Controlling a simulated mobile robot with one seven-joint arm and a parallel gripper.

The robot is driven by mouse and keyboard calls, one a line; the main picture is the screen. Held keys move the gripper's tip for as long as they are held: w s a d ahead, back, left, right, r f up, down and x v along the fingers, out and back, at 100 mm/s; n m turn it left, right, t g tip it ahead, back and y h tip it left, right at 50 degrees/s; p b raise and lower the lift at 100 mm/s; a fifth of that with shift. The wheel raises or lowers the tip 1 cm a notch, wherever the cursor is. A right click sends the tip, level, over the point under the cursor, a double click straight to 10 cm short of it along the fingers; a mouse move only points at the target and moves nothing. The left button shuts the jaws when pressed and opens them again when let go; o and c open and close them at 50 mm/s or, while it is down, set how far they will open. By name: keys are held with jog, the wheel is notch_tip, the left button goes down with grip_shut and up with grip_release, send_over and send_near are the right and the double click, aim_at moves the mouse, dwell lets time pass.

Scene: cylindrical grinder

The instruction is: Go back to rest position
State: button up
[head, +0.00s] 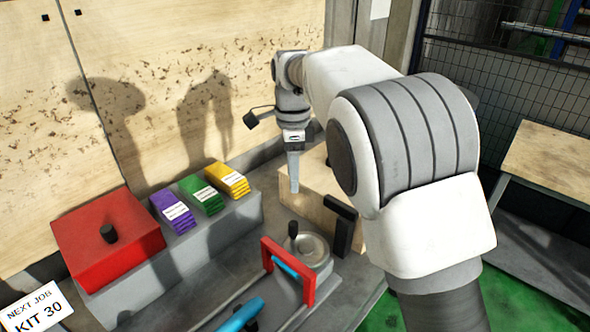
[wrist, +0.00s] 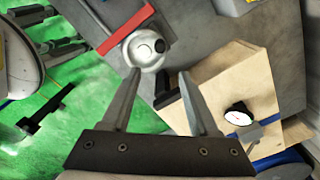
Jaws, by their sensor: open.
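My gripper (head: 293,185) hangs pointing down in the head view, above the machine bed and in front of the wooden back panel. In the wrist view the two fingers (wrist: 157,78) stand apart with nothing held between them. A round metal wheel with a dark knob (head: 308,247) lies below the gripper in the head view. A round metal part (wrist: 143,48) shows beyond the fingertips in the wrist view; I cannot tell its distance.
A red box (head: 105,240) and purple (head: 173,212), green (head: 201,195) and yellow (head: 228,180) stacks stand on a grey ledge at left. A red frame (head: 307,285) rises near the wheel. A wooden block (head: 312,195) with a black bracket (head: 341,230) stands near the gripper.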

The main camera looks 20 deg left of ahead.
jog(key=s+d+r+n+t+y, duration=0.1)
jog(key=s+d+r+n, duration=0.15)
jog(key=d, duration=0.45)
jog(key=s+d+r+n+t, duration=0.1)
jog(key=s+d+r, duration=0.1)
jog(key=d+r, duration=0.35)
jog(key=s+d+r+n+y, duration=0.1)
jog(key=s+d+r+n, duration=0.1)
jog(key=d, duration=0.7)
jog(key=s+d+f+n+t+h, duration=0.1)
jog(key=s+d+f+n, duration=0.1)
jog(key=s+d, duration=0.4)
jog(key=s+d+f+n+t+h, duration=0.1)
jog(key=s+d+n, duration=0.4)
jog(key=s, duration=0.5)
jog(key=shift+s+d+f+t, duration=0.35)
jog(key=shift+d+t, duration=0.45)
jog(key=shift+d, duration=0.45)
jog(key=shift+c, duration=0.9)
jog(key=shift+a, duration=0.1)
jog(key=shift+a+n, duration=0.1)
jog(key=shift+n, duration=0.15)
